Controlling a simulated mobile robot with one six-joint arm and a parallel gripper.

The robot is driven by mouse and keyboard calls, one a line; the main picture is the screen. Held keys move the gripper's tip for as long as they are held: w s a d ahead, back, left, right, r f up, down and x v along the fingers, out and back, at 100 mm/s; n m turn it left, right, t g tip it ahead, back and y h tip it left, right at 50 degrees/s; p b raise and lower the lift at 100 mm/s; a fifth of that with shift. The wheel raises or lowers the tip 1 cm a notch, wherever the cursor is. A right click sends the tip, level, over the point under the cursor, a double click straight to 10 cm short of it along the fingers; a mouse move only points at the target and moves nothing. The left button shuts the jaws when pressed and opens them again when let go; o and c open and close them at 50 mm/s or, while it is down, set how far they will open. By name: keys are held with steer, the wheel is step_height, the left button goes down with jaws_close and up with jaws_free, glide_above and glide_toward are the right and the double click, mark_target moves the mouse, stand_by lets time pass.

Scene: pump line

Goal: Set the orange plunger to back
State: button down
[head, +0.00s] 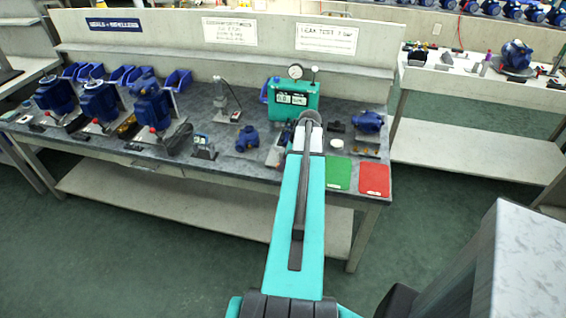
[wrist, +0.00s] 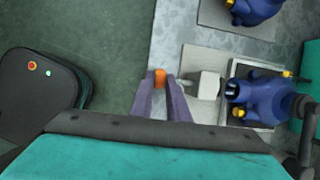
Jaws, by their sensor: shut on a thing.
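The orange plunger (wrist: 160,77) shows as a small orange piece at the fingertips of my gripper (wrist: 160,86) in the wrist view. The two purple-grey fingers are shut on it, near the bench edge beside the green floor. A pale block (wrist: 205,85) lies just right of the fingers; whether the plunger joins it cannot be told. In the head view my teal arm hides the gripper and the plunger.
A blue pump (wrist: 258,92) with yellow parts sits right of the block. In the head view a green tester (head: 292,98) stands behind my arm. A green mat (head: 338,174) and a red mat (head: 374,179) lie at the bench's front right.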

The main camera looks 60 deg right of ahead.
steer(key=shift+s+a, duration=0.1)
steer(key=shift+a, duration=0.15)
steer(key=c, duration=2)
jaws_free()
steer(key=shift+r, duration=0.15)
steer(key=shift+s+d+r, duration=0.15)
steer(key=shift+s+r, duration=0.05)
steer(key=shift+r, duration=0.25)
steer(key=shift+b+v, duration=1.2)
steer(key=shift+v, duration=5.1)
